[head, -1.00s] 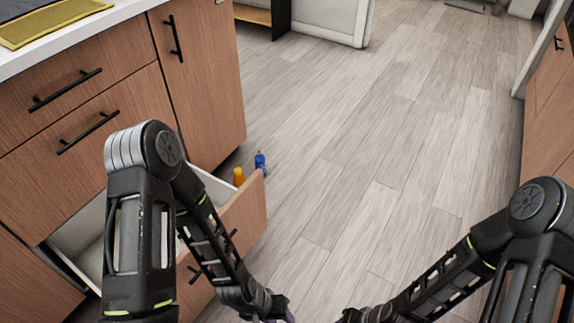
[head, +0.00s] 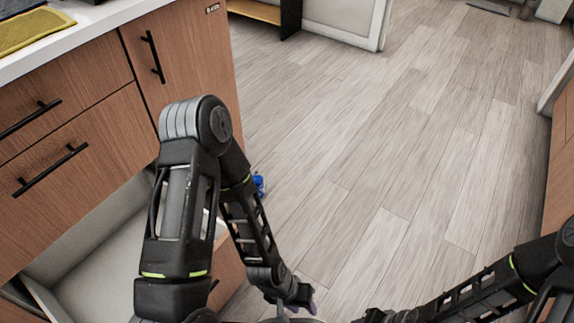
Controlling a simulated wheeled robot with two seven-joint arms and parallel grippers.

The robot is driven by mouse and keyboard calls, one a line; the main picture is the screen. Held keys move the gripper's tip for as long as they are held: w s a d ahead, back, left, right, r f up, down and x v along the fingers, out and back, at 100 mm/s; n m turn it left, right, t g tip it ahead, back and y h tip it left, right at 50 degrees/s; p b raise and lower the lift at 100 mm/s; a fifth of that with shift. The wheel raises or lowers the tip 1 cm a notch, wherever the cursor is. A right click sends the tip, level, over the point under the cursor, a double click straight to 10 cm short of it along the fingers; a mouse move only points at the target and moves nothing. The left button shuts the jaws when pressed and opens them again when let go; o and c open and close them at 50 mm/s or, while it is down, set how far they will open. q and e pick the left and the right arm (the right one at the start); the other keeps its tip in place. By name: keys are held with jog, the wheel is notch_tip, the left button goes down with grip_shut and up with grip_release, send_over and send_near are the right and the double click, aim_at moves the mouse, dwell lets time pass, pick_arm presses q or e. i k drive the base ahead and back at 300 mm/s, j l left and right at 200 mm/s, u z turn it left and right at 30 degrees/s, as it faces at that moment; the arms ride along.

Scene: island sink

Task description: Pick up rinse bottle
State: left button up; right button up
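My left arm crosses in front of the drawer. My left gripper (head: 300,306) is at the bottom middle, right of the drawer front and apart from the bottle; its fingers are mostly cut off by the frame edge. My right gripper (head: 368,317) is at the bottom edge, right of the left one, with its fingers out of sight.
Grey plank floor (head: 350,140) is clear through the middle. Another wooden cabinet (head: 563,150) stands at the right edge.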

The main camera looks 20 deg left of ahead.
aim_at(258, 178)
jog(key=i+l, duration=0.1)
jog(key=i, duration=0.45)
jog(key=i+l, duration=0.1)
jog(key=i, duration=0.45)
jog(key=i+l, duration=0.15)
jog(key=i, duration=0.4)
jog(key=i+l+u, duration=0.1)
jog(key=i, duration=0.4)
jog(key=i+j+u, duration=0.1)
jog(key=i+u, duration=0.25)
jog(key=i, duration=0.5)
jog(key=i+l+u, duration=0.1)
jog(key=i+u, duration=0.25)
jog(key=i, duration=0.45)
jog(key=u, duration=4.8)
